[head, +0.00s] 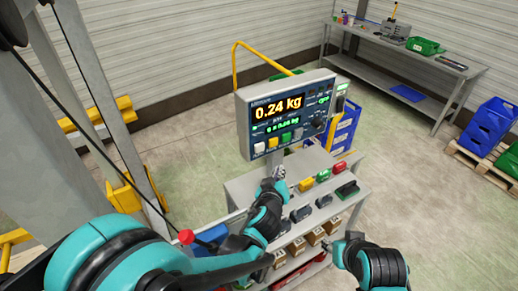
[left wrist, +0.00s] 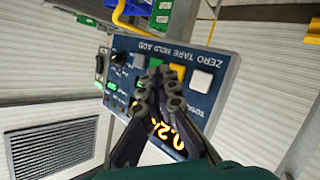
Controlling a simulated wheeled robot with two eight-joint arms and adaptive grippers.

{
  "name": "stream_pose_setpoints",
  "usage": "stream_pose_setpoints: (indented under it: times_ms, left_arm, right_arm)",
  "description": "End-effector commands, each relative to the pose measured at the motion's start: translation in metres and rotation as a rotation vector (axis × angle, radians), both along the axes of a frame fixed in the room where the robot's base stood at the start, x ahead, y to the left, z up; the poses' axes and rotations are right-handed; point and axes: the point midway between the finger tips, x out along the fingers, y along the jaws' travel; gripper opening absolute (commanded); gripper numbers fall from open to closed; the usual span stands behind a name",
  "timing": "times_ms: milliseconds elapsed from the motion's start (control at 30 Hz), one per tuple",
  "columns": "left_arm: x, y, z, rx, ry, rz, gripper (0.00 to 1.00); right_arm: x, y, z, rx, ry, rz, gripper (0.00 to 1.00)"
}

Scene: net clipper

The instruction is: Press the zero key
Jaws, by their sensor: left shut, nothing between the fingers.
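The scale's indicator panel (head: 290,112) stands on a post and reads 0.24 kg, with a row of keys along its lower edge. The zero key (head: 259,148) is the white one at the left end. In the left wrist view the panel is upside down, and the white zero key (left wrist: 201,80) lies under the ZERO label, right of the fingertips. My left gripper (head: 279,170) is shut and empty, below the key row in the head view. Its fingertips (left wrist: 160,80) overlap the yellow and green keys in the wrist view; contact cannot be told. My right gripper (head: 343,250) is low, its fingers unclear.
A grey cart (head: 240,188) below the panel carries coloured blocks, with boxes on a lower shelf. A yellow hooped rail (head: 236,62) rises behind the panel. A workbench (head: 400,45) stands at the back right, blue bins (head: 488,122) at the far right. Floor between is clear.

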Motion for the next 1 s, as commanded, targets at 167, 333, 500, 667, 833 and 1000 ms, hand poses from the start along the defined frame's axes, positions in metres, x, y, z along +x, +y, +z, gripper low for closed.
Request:
stream_pose_setpoints:
  times_ms: [167, 333, 500, 667, 833, 1000]
  left_arm:
    - [0.01, 0.007, 0.0, 0.0, 0.001, 0.002, 0.0]
    - [0.03, 0.021, 0.001, -0.001, 0.0, 0.004, 0.0]
    - [0.05, 0.035, 0.001, 0.0, 0.0, 0.004, 0.0]
    - [0.064, 0.043, -0.001, 0.001, 0.001, 0.003, 0.0]
    - [0.071, 0.048, 0.0, -0.001, 0.001, 0.001, 0.0]
    - [0.073, 0.049, 0.0, 0.001, -0.001, 0.0, 0.0]
  right_arm:
    - [0.0, 0.0, 0.001, 0.0, 0.0, 0.0, 0.4]
    - [0.0, 0.0, 0.003, 0.0, 0.0, 0.0, 0.4]
    - [0.0, 0.0, 0.005, 0.0, 0.0, 0.0, 0.4]
    - [0.0, 0.0, 0.002, 0.0, 0.0, 0.0, 0.4]
    - [0.0, 0.0, 0.001, 0.0, 0.0, 0.0, 0.4]
    - [0.0, 0.0, 0.001, 0.0, 0.0, 0.0, 0.4]
